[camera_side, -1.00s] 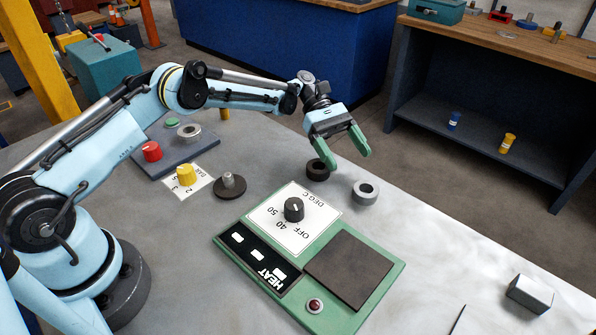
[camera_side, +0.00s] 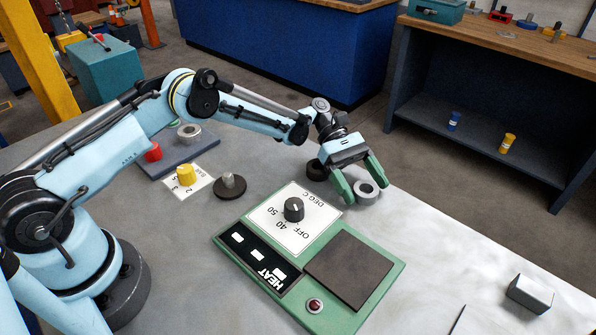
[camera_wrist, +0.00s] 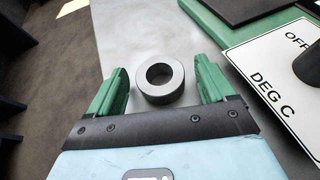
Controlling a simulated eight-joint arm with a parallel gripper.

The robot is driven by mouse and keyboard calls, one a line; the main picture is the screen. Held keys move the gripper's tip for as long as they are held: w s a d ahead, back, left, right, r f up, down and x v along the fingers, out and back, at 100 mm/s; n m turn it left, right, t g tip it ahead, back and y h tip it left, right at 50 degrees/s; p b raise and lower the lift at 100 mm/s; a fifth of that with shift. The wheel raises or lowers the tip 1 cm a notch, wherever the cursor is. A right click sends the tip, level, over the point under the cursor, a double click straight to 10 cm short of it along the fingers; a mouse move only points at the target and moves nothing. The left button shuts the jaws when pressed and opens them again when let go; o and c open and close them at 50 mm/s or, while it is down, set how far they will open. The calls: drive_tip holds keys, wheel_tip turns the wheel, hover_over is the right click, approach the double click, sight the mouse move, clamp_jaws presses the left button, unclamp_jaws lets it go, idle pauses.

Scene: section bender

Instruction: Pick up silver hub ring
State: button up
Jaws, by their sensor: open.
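The silver hub ring (camera_side: 365,193) lies flat on the grey table, beyond the top right corner of the green heater unit. In the wrist view the silver hub ring (camera_wrist: 149,83) shows whole, between and slightly ahead of the two green fingers. My gripper (camera_side: 364,196) is open, with one finger on each side of the ring. Neither finger clearly touches it; the wrist view also shows my gripper (camera_wrist: 162,82) empty. The exact height of the fingertips above the table is hard to tell.
A black ring (camera_side: 317,171) lies close to the left finger. The green heater unit (camera_side: 378,262) with its black dial (camera_side: 294,209) stands nearby. A spindle on a dark disc (camera_side: 230,187) is further left. A metal block (camera_side: 530,293) sits at far right. Table between is clear.

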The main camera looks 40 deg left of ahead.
drive_tip(key=shift+c, duration=0.5)
drive_tip(key=c, duration=1.2)
drive_tip(key=shift+c, duration=0.3)
drive_tip(key=shift+r, duration=0.15)
